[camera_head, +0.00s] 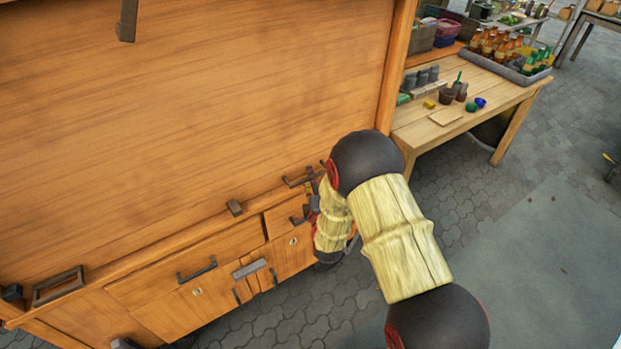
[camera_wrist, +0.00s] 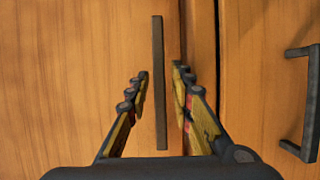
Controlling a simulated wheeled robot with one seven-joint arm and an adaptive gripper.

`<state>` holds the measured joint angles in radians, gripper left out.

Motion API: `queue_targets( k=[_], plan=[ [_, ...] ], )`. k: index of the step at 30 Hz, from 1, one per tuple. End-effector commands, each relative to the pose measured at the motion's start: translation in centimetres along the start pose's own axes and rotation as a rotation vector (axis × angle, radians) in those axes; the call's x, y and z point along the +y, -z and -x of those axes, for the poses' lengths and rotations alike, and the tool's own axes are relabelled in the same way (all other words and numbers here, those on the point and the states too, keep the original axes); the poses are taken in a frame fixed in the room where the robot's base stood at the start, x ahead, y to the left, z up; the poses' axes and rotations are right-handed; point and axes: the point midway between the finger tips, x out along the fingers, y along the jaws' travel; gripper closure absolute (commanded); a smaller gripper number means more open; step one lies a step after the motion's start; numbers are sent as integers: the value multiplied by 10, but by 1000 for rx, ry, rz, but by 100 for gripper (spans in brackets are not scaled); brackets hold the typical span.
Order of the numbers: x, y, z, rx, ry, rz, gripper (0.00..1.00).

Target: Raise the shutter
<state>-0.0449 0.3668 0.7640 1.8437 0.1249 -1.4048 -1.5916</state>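The shutter (camera_head: 210,100) is a large, plain wooden panel on the front of a wooden cabinet, and it is down. A dark handle (camera_head: 127,20) shows on it at the top left. My gripper (camera_head: 312,190) is at the cabinet's right side, by the small dark handles, partly hidden by my arm. In the wrist view, my gripper (camera_wrist: 160,72) is open. A slim dark bar handle (camera_wrist: 159,80) stands between its fingers, with gaps showing on both sides. I cannot tell which part bears this handle.
Drawers and doors with dark handles (camera_head: 197,269) lie below the shutter. Another dark handle (camera_wrist: 305,100) is right of my gripper in the wrist view. A wooden table (camera_head: 425,128) with cups and a bottle tray (camera_head: 500,70) stands at right. Paved floor (camera_head: 460,200) is open there.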

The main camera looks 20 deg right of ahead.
Motion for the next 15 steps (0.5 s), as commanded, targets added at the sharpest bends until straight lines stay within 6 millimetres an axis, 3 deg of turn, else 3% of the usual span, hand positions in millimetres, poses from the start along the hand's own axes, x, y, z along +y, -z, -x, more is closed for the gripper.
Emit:
queue_targets(
  k=[10,15],
  plan=[
    [0,0,0,0,0,0,99],
    [0,0,0,0,0,0,100]
  ],
)
